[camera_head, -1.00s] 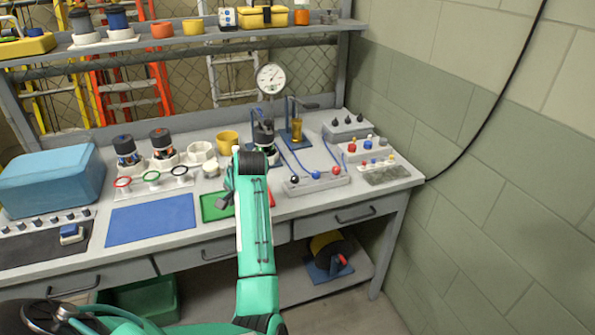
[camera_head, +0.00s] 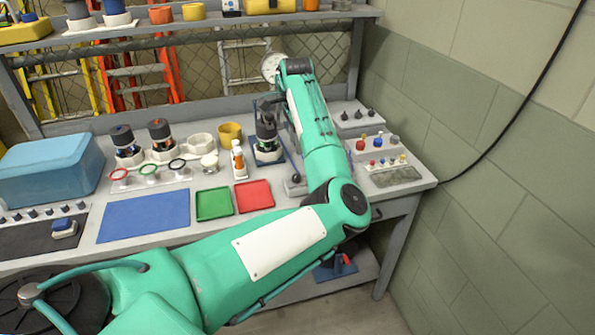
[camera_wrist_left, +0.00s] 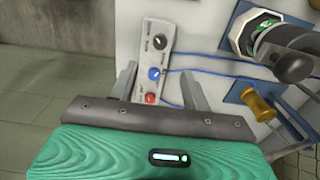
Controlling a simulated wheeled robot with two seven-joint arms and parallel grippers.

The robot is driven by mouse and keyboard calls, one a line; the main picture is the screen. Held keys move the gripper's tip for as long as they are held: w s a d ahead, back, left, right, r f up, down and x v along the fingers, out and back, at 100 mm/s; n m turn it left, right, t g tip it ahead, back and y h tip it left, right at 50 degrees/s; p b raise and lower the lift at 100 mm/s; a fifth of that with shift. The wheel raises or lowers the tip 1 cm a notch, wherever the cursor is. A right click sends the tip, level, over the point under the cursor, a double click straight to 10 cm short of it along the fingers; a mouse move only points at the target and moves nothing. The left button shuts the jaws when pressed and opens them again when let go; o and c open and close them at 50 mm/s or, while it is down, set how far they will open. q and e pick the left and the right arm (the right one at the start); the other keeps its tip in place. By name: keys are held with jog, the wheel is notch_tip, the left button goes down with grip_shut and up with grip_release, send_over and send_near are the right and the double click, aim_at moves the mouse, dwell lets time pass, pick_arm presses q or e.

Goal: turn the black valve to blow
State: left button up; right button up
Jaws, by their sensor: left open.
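The valve box is a pale slanted block (camera_wrist_left: 170,30) with a black knob (camera_wrist_left: 160,41) at its top, a blue knob (camera_wrist_left: 154,73) in the middle and a red knob (camera_wrist_left: 150,98) lowest in the left wrist view. My left gripper (camera_wrist_left: 157,88) is open and empty, its two fingers on either side of the red-knob end in that view. The black knob lies beyond the fingertips, apart from them. In the head view a black knob (camera_head: 296,180) shows at the box's left end; my forearm hides most of the box and the left gripper.
A black-capped thruster (camera_head: 266,132) stands on a blue base behind and left of the box. It also shows in the left wrist view (camera_wrist_left: 285,48). Blue tubes run from the box.

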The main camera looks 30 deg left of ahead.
pick_arm(q)
jog(key=p, duration=0.1)
send_over(296, 176)
notch_tip(296, 176, down, 7)
jog(key=shift+f, duration=0.2)
notch_tip(296, 176, down, 4)
jog(key=shift+r, duration=0.2)
jog(key=shift+w+f, duration=0.1)
jog(key=shift+f, duration=0.4)
jog(key=c, duration=1)
pick_arm(e)
jog(key=shift+s+d+r, duration=0.1)
jog(key=shift+s+r, duration=0.1)
jog(key=shift+s, duration=0.35)
jog(key=shift+s+d+r, duration=0.1)
jog(key=shift+s+r, duration=0.05)
jog(key=shift+s, duration=0.35)
